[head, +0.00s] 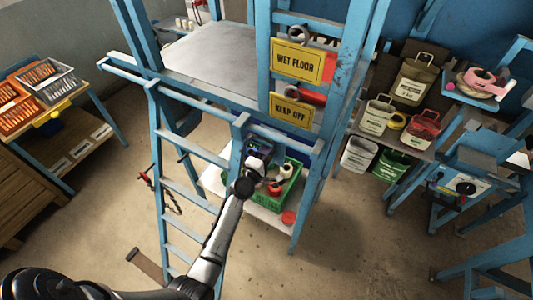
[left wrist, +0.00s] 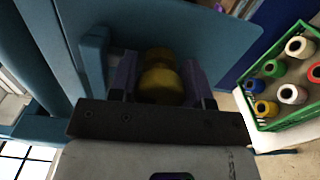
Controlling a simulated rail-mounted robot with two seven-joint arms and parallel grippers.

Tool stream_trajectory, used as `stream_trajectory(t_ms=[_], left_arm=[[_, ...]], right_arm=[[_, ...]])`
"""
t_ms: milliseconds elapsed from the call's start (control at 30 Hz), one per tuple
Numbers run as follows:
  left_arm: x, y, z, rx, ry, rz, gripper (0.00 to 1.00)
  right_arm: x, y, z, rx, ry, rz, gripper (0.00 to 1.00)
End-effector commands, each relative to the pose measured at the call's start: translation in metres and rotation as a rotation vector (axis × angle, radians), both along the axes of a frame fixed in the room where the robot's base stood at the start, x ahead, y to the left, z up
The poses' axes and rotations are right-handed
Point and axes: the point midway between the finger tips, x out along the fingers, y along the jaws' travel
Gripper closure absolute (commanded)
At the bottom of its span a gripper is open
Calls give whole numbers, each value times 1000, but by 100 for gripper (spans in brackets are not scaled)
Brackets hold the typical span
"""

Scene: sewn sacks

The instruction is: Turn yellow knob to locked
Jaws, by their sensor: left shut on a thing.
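The yellow knob (left wrist: 160,85) shows in the left wrist view, set in front of a blue panel (left wrist: 190,35). My left gripper (left wrist: 158,72) is shut on the knob, with one finger on each side of it. In the head view my left gripper (head: 258,152) is at the blue ladder-frame stand, below the yellow signs, and the knob is hidden there. The knob's markings and its turned position cannot be read. My right gripper is not in view.
A green crate (left wrist: 252,112) of thread spools stands right of the gripper, on a low shelf (head: 262,216) of the stand. Blue ladder rails (head: 160,180) rise close to my left arm. A "KEEP OFF" sign (head: 291,111) hangs above. Open floor (head: 350,240) lies to the right.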

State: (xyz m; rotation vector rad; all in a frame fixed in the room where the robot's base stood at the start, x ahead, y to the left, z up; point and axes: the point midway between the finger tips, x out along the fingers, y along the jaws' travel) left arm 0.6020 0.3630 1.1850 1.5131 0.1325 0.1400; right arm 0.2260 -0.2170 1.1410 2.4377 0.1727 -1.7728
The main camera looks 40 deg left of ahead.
Motion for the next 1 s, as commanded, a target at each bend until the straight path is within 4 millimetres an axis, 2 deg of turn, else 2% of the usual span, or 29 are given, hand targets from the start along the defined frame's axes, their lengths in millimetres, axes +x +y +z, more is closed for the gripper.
stream_trajectory(t_ms=[333, 833, 867, 1000], left_arm=[[0, 0, 1, -104, -18, 1, 80], [0, 0, 0, -120, -21, 1, 80], [0, 0, 0, -120, -21, 1, 55], [0, 0, 0, -119, -21, 1, 42]], right_arm=[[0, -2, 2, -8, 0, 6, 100], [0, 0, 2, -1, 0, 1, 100], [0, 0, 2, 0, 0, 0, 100], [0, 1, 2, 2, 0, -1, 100]])
